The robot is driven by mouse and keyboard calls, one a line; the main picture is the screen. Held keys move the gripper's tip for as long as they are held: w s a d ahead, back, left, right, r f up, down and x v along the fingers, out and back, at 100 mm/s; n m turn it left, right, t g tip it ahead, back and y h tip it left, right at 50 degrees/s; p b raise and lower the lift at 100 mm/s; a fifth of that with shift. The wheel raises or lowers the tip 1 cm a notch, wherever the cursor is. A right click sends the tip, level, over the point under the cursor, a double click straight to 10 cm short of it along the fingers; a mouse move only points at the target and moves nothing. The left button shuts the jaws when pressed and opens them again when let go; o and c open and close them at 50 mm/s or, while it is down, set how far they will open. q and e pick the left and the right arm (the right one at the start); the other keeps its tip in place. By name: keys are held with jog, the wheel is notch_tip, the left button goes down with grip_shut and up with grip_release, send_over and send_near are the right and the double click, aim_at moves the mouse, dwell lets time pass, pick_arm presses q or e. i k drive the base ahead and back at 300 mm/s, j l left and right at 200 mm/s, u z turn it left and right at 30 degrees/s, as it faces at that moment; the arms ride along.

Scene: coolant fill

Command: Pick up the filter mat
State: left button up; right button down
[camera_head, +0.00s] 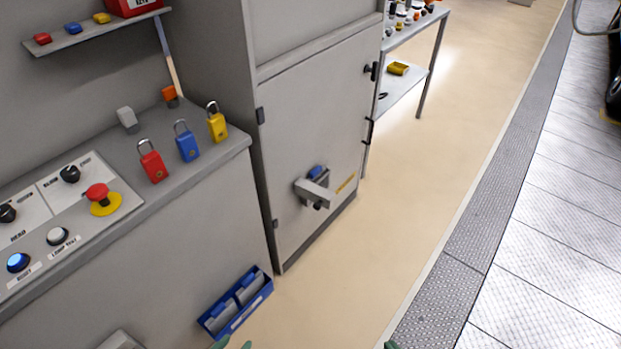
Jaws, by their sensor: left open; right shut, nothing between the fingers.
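I cannot make out a filter mat for certain in the head view. A blue holder (236,301) with grey, flat-looking pieces in it sits low beside the desk; I cannot tell whether one of these is the mat. My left gripper (233,345) shows only as two green fingertips at the bottom edge, apart and with nothing between them, just below the blue holder in the picture. My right gripper (391,346) shows only as a small green tip at the bottom edge, over the floor, shut and empty. The rest of both grippers is out of frame.
The desk (190,215) carries red (153,165), blue (187,146) and yellow (217,126) padlocks and a red emergency button (98,194). A closed grey cabinet (310,120) has a protruding handle (315,192). A shelved cart (405,85) stands behind. The beige floor (345,270) is clear.

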aim_at(317, 173)
jog(key=i+l+u, duration=0.35)
jog(key=i+l, duration=0.3)
jog(key=i, duration=0.15)
jog(key=i+l+u, duration=0.4)
jog(key=i+l, duration=0.35)
jog(key=l, duration=0.15)
